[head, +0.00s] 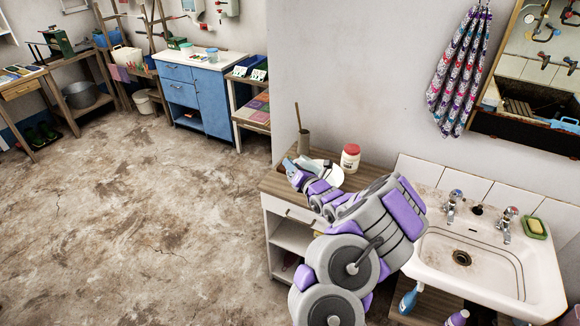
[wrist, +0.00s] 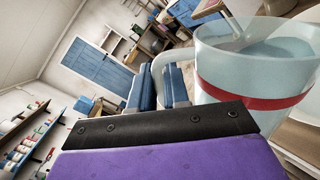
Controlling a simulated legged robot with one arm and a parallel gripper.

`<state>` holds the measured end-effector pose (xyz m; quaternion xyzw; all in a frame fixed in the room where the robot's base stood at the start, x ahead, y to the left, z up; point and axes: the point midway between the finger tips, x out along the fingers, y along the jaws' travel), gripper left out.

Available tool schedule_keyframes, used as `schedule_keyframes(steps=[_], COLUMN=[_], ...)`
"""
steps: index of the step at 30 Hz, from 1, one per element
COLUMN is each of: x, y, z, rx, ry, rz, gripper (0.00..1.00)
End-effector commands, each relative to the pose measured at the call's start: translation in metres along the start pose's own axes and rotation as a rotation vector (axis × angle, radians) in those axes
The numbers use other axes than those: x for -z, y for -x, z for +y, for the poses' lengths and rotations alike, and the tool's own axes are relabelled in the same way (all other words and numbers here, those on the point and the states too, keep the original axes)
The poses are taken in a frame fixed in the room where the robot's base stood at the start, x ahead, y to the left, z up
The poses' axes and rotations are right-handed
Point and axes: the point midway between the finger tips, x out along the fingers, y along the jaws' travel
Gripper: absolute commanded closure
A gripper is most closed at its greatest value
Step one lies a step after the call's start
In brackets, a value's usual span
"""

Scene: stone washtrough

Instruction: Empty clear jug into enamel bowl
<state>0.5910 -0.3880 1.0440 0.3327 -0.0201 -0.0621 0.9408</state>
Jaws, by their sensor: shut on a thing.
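The clear jug (wrist: 245,80), with a red band around it, fills the right of the wrist view. Water (wrist: 285,52) shows inside it. My gripper (wrist: 157,82) is shut on the jug's pale handle, with the blue fingers on either side of it. In the head view my gripper (head: 296,172) is above the wooden counter left of the sink. A white rounded shape (head: 329,177), probably the enamel bowl, shows behind my arm there and is partly hidden. The jug is not clear in the head view.
A jar with a red lid (head: 350,158) and a brush in a holder (head: 303,138) stand at the counter's back. The sink (head: 490,262) with taps is on the right. A blue cabinet (head: 195,95) stands at the far wall. The floor at left is clear.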

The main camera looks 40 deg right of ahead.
Motion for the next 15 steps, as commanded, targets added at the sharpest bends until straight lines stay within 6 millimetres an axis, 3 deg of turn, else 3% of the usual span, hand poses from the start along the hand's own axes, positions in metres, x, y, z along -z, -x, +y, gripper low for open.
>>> schedule_keyframes(steps=[15], x=[-0.0099], y=[-0.0001], z=[-0.003], rx=[-0.001], ry=[-0.093], rz=[0.0], gripper=[1.0])
